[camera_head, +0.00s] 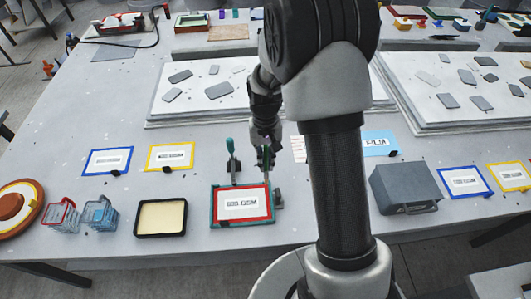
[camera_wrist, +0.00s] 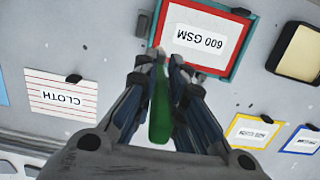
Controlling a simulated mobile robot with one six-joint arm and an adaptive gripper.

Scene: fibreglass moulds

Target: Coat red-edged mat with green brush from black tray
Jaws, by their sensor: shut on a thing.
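The red-edged mat (camera_head: 228,217) lies in a teal outer frame near the table's front edge, with a white "600 GSM" label; it also shows at the top of the wrist view (camera_wrist: 190,58). My gripper (camera_wrist: 160,72) is shut on the green brush (camera_wrist: 160,112), whose green handle lies between the fingers. In the head view my gripper (camera_head: 265,148) is just beyond the mat's far right edge, above the table. The brush's tip is hard to make out, and I cannot tell whether it touches anything. The black tray (camera_head: 137,220) with cream contents stands left of the mat.
Blue-edged (camera_head: 88,161) and yellow-edged (camera_head: 150,158) cards lie behind the tray. Red (camera_head: 62,215) and blue (camera_head: 99,213) holders stand at left. A grey box (camera_head: 405,187) stands right of my arm. White boards (camera_head: 205,114) with grey pieces lie behind.

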